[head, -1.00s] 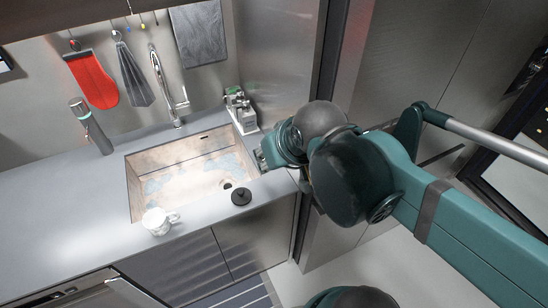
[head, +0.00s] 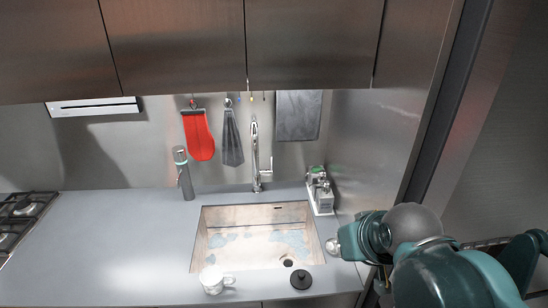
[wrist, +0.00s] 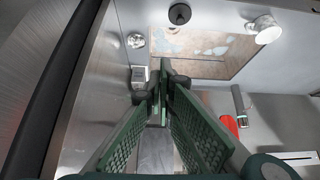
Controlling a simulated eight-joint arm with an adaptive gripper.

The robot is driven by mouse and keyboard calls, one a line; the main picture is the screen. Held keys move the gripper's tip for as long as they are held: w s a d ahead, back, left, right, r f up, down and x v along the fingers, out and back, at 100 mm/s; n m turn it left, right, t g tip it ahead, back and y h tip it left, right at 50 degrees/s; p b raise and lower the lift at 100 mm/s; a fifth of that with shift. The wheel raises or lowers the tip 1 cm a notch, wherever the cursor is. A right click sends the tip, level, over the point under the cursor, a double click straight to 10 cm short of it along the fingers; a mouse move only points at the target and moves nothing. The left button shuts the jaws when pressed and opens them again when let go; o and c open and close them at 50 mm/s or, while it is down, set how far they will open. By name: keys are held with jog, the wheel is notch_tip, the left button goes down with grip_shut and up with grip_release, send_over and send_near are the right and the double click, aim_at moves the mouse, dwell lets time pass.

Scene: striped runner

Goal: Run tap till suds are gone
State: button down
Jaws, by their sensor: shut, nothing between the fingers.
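The chrome tap (head: 255,155) stands upright behind the sink, with a side handle on its right. No water stream shows from its spout. The sink (head: 217,255) has a brownish basin with pale blue-grey suds patches (head: 285,238) on its floor; it also shows in the wrist view (wrist: 225,67). A dark drain hole (head: 288,262) is near the front right. My gripper (wrist: 164,72) is shut and empty, its green fingers meeting at the tips. In the head view my wrist is right of the sink, over the counter's right end. The fingers may hide the tap in the wrist view.
A soap caddy (head: 321,192) and a small round metal item (wrist: 136,40) are right of the sink. A bottle (head: 184,175) stands left of the tap. The left counter is clear.

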jog(key=w+a+r+n+t+y+b, duration=0.1)
jog(key=w+a+r+n, duration=0.2)
jog(key=w, duration=1)
jog(key=w+a+r+n+y+b, duration=0.1)
jog(key=w+a+r+n+b, duration=0.15)
jog(key=w, duration=1.15)
jog(key=w+a+f+n, duration=0.2)
jog(key=w, duration=0.7)
jog(key=w+a+f+n+b, duration=0.1)
jog(key=w+a+f+n, duration=0.1)
jog(key=w, duration=0.7)
jog(key=w+a+f+n+y, duration=0.1)
jog(key=w+a+f+n, duration=0.1)
jog(key=w, duration=0.7)
jog(key=shift+w+a+f+t+b, duration=0.35)
jog(key=shift+a+f, duration=0.2)
jog(key=shift+f, duration=0.2)
jog(key=x, duration=0.9)
jog(key=shift+w+a+f+b, duration=0.25)
jog(key=shift+w+b, duration=0.05)
jog(key=shift+s+f, duration=0.1)
